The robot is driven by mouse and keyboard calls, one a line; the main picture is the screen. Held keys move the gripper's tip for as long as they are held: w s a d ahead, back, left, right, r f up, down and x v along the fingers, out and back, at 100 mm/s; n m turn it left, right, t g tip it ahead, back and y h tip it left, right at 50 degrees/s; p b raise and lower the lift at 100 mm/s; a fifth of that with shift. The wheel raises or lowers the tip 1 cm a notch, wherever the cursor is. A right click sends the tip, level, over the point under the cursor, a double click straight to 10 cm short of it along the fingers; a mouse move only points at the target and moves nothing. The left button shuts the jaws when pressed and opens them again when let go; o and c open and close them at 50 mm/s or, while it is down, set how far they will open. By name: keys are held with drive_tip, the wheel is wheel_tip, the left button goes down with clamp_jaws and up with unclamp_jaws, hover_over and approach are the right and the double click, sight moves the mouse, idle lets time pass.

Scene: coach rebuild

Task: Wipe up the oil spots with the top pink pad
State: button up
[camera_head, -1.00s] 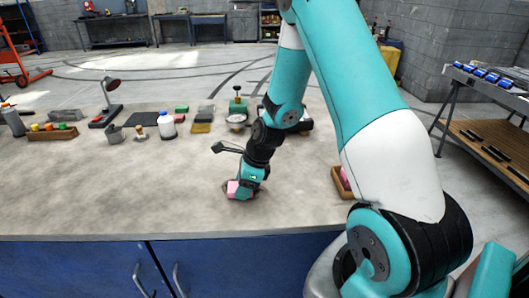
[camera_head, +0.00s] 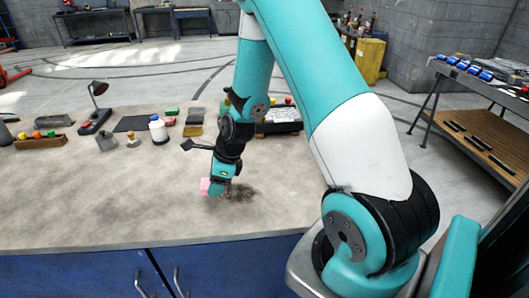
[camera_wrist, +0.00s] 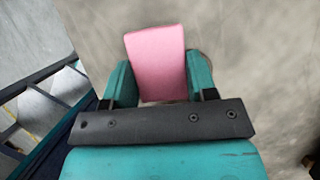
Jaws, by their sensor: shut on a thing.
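My gripper (camera_head: 217,190) is shut on a pink pad (camera_head: 206,186) low over the workbench top (camera_head: 100,200). In the wrist view the pink pad (camera_wrist: 158,60) stands out between the two teal fingers (camera_wrist: 158,90). I cannot tell whether the pad touches the bench. A dark oil spot (camera_head: 240,193) lies on the bench just right of my gripper, partly hidden by it. In the wrist view a sliver of something dark shows right of the pad.
A white bottle (camera_head: 158,131), a desk lamp (camera_head: 97,108), a wooden tray of coloured items (camera_head: 40,142) and small blocks stand along the bench's back. A dark case (camera_head: 280,120) is behind my arm. The front left of the bench is clear.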

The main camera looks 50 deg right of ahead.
drive_tip(key=shift+d+r+p, duration=0.1)
drive_tip(key=shift+r+p, duration=1.45)
drive_tip(key=shift+r, duration=0.45)
